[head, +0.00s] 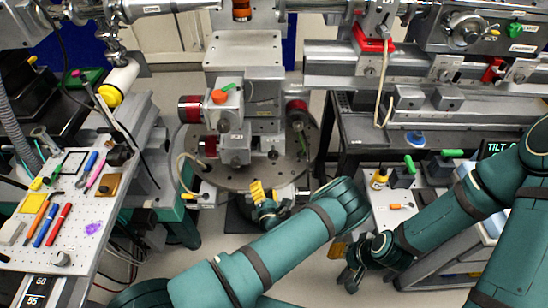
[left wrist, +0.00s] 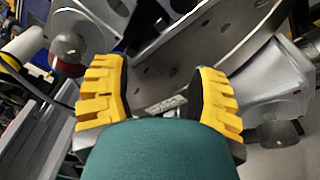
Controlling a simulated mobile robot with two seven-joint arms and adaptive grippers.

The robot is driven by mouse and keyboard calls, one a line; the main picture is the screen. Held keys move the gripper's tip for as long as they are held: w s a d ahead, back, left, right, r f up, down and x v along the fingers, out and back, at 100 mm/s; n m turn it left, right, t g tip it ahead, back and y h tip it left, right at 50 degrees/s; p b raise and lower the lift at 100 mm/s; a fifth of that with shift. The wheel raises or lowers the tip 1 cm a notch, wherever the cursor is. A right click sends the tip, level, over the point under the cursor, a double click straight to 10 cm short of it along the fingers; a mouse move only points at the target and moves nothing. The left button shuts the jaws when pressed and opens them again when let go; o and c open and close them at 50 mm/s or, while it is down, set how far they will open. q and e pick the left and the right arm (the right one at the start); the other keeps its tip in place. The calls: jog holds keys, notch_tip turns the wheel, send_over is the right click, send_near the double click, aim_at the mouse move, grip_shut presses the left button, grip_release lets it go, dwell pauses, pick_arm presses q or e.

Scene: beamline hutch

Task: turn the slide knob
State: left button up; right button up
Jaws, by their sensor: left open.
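A stack of grey metal stages (head: 243,85) stands on a round drilled plate (head: 185,165) in the head view. It carries a red-banded cylinder (head: 190,109), an orange knob (head: 219,97) and a dark red-ended cylinder (head: 297,112). I cannot tell which part is the slide knob. My left gripper (head: 258,190) is open at the plate's front edge, below the stack. In the left wrist view its yellow fingers (left wrist: 160,75) stand wide apart with the drilled plate (left wrist: 185,60) beyond them. My right gripper (head: 353,274) hangs low beside the cart; its jaws are unclear.
A perforated tool board (head: 85,215) with pens and small tools lies on the left. A long rail assembly (head: 335,82) runs across the upper right. A cart top (head: 385,215) with a small bottle (head: 379,179) is near my right arm. Floor shows between board and cart.

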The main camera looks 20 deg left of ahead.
aim_at(274, 157)
pick_arm(q)
jog(key=w+d+m+t+h, duration=0.1)
jog(key=w+d+m+h, duration=0.1)
jog(key=d, duration=0.1)
jog(key=shift+w+d+r+m+t+h, duration=0.1)
jog(key=shift+w+r+m+t+h, duration=0.1)
jog(key=shift+m+t+h, duration=0.15)
jog(key=b+x, duration=0.2)
jog(key=x, duration=1.1)
jog(key=c, duration=0.9)
